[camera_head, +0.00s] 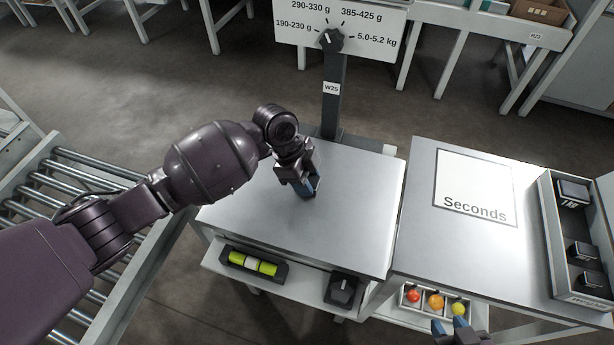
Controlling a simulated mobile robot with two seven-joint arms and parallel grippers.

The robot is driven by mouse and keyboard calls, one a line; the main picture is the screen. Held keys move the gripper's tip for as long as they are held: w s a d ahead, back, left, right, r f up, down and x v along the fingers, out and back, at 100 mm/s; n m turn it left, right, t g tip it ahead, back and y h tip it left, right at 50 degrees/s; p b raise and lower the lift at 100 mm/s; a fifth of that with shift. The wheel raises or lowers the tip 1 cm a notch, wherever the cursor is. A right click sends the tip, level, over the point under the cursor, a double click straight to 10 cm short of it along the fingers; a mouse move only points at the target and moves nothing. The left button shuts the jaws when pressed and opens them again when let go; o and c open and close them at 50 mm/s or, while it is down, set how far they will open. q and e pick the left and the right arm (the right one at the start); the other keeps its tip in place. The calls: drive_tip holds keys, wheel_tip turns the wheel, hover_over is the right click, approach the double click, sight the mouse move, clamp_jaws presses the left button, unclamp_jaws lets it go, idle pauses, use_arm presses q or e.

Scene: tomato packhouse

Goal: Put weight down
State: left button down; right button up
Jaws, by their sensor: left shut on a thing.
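My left gripper (306,188) is over the middle of the bare metal scale platform (352,215), pointing down. It is shut on a weight, which the fingers and hand almost wholly hide. I cannot tell whether the weight touches the platform. A weight rack (554,235) on the bench at the right holds dark weights, among them a larger one (573,192) at the back and smaller ones (582,252) nearer. My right gripper (449,326) shows at the bottom edge, its blue fingertips apart, with nothing seen between them.
A dial sign (340,22) stands on a post behind the platform. A "Seconds" mat (474,187) lies empty on the right bench (415,235). Below are a spirit level (252,263), a black knob box (343,289) and a tray of coloured balls (435,301). A roller conveyor (75,172) is left.

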use_arm(q)
drive_tip(key=shift+r, duration=0.2)
drive_tip(key=shift+f, duration=0.1)
drive_tip(key=c, duration=0.8)
unclamp_jaws()
drive_tip(key=shift+o, duration=0.6)
drive_tip(key=shift+f, duration=0.1)
drive_tip(key=shift+r, duration=0.3)
drive_tip(key=p+v, duration=0.2)
drive_tip(key=v, duration=0.9)
drive_tip(key=shift+a+r+p, duration=0.25)
drive_tip(key=shift+r+p, duration=0.05)
